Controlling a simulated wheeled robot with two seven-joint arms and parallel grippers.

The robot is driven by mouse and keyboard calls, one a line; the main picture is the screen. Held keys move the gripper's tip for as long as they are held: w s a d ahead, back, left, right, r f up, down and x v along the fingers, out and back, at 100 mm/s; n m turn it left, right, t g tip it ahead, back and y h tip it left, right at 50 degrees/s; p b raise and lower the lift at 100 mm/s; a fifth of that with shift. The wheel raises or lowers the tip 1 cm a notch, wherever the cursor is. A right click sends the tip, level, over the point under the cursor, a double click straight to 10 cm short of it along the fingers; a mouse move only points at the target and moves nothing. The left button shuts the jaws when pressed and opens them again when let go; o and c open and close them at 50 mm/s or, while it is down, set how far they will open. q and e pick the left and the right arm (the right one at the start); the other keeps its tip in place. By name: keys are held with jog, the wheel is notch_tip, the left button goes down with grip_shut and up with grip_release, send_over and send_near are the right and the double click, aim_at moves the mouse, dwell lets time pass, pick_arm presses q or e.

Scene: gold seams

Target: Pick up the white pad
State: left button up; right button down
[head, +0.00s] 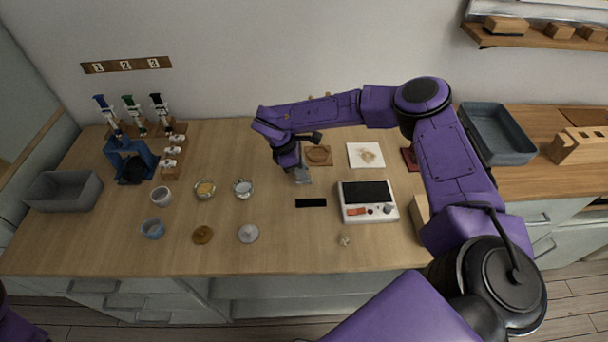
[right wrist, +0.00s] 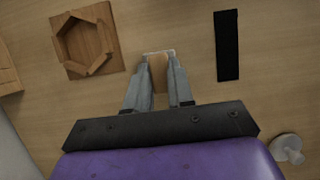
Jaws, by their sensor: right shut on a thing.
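My right gripper (head: 304,180) is low over the middle of the counter, and its two grey fingers also show in the right wrist view (right wrist: 159,75). They are shut on a small piece with a tan top and a thin white edge, which I take for the white pad (right wrist: 160,54). In the head view the fingers mostly hide this piece. I cannot tell whether it still touches the counter. My left gripper is out of view.
A wooden hexagon frame (right wrist: 85,40) and a black strip (right wrist: 227,45) lie on either side of the fingers. A white sheet with beige bits (head: 366,154) and a scale (head: 368,201) are to the right. Small dishes, lids and a grey bin (head: 64,191) stand left.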

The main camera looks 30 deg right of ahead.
jog(key=shift+r+b, duration=0.35)
jog(key=shift+b, duration=0.1)
jog(key=s+a+r+b, duration=0.6)
jog(key=s+r, duration=0.6)
jog(key=shift+s+a, duration=0.15)
jog(key=shift+a, duration=0.25)
